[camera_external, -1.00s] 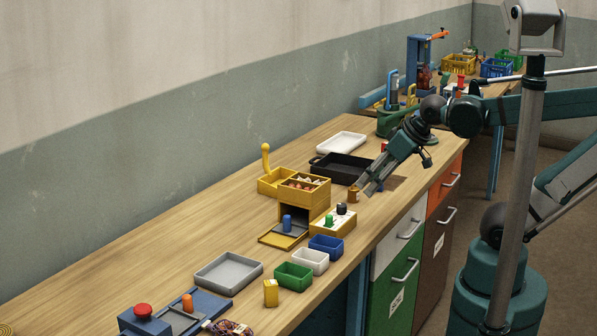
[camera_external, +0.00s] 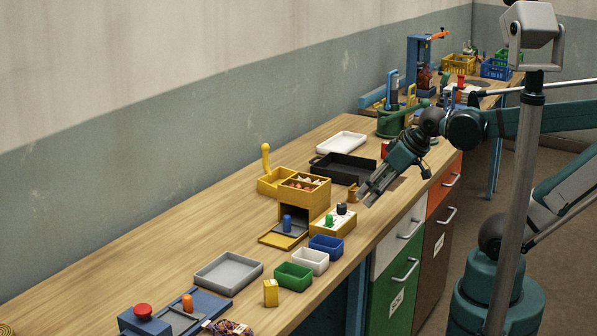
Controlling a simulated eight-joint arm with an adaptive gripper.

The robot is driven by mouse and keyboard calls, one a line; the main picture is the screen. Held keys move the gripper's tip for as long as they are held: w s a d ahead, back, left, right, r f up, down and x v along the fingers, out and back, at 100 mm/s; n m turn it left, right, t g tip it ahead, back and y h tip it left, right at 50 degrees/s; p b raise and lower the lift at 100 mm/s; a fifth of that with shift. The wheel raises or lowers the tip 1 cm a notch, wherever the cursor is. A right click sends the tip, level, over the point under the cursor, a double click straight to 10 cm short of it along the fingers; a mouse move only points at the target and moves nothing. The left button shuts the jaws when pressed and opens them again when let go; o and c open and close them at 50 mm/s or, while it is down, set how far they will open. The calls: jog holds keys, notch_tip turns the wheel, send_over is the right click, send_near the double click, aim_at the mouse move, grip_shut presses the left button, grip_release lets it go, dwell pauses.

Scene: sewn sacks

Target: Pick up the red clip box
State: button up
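A small red block (camera_external: 385,149) shows at the back of the bench, just left of my arm and partly hidden by it. It may be the red clip box, but it is too small and covered to be sure. My gripper (camera_external: 363,200) points down and left over the bench's front edge, well in front of the red block. Its two grey fingers look apart, with nothing visible between them.
An orange-brown cylinder (camera_external: 353,191) is partly behind my gripper. A black tray (camera_external: 333,171) and a white tray (camera_external: 333,147) lie behind.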

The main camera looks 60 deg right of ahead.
jog(key=shift+o, duration=0.5)
jog(key=w+d+r+m+g+h+p, duration=0.1)
jog(key=w+d+r+m+g+p, duration=0.1)
jog(key=w+d+r+m+p, duration=0.55)
jog(key=m+g+y+p, duration=0.1)
jog(key=m+g+p, duration=0.4)
jog(key=m+p, duration=0.85)
send_over(386, 143)
jog(key=p, duration=0.1)
jog(key=shift+n, duration=0.6)
jog(key=f, duration=0.7)
jog(key=shift+w+a+f, duration=0.25)
jog(key=shift+w+f, duration=0.05)
jog(key=shift+f, duration=0.05)
jog(key=shift+s+d+f+p, duration=0.25)
jog(key=shift+d+f+p, duration=0.1)
jog(key=shift+d, duration=0.1)
jog(key=shift+f, duration=0.1)
